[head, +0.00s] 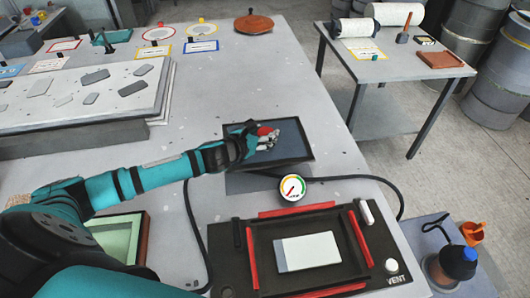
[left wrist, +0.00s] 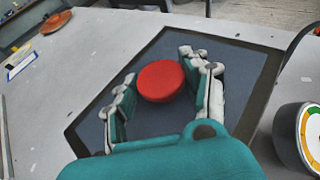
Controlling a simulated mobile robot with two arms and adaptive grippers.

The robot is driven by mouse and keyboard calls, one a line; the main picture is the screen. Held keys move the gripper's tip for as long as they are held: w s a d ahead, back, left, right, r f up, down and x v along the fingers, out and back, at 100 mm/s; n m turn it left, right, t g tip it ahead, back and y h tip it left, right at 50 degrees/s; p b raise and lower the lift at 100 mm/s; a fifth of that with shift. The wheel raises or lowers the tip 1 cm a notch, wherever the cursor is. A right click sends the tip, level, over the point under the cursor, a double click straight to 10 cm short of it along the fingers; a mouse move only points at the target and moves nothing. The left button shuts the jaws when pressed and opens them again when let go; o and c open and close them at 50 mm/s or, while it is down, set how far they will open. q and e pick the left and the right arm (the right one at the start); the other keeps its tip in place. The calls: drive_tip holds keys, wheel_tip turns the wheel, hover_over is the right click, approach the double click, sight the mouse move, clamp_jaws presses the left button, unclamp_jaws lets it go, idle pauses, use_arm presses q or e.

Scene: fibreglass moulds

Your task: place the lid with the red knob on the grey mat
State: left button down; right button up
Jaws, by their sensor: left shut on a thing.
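The lid (head: 297,150) is a dark-framed blue-grey panel with a red knob (head: 266,130) on top. My left gripper (head: 268,138) is shut on the knob from above. In the left wrist view the fingers (left wrist: 163,95) stand on both sides of the round red knob (left wrist: 162,80), with the lid's panel (left wrist: 235,65) spread out below. A plain darker grey patch, seemingly the grey mat (head: 245,184), shows under the lid's near edge; the lid covers the rest. I cannot tell whether lid and mat touch. My right gripper is not in view.
A black box with red rails (head: 347,240) and a dial gauge (head: 291,187) stands just nearer than the lid. A black hose (head: 365,180) curves around on the right. A speckled slab (head: 75,100) lies left. The table beyond the lid is bare up to a brown round lid (head: 254,23).

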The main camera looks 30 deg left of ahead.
use_arm(q)
drive_tip(key=f, duration=0.4)
drive_tip(key=shift+s+d, duration=0.2)
drive_tip(key=shift+s, duration=0.05)
wheel_tip(320, 180, down, 4)
drive_tip(key=shift+w+a, duration=0.1)
drive_tip(key=shift+f, duration=0.3)
drive_tip(key=c, duration=0.6)
unclamp_jaws()
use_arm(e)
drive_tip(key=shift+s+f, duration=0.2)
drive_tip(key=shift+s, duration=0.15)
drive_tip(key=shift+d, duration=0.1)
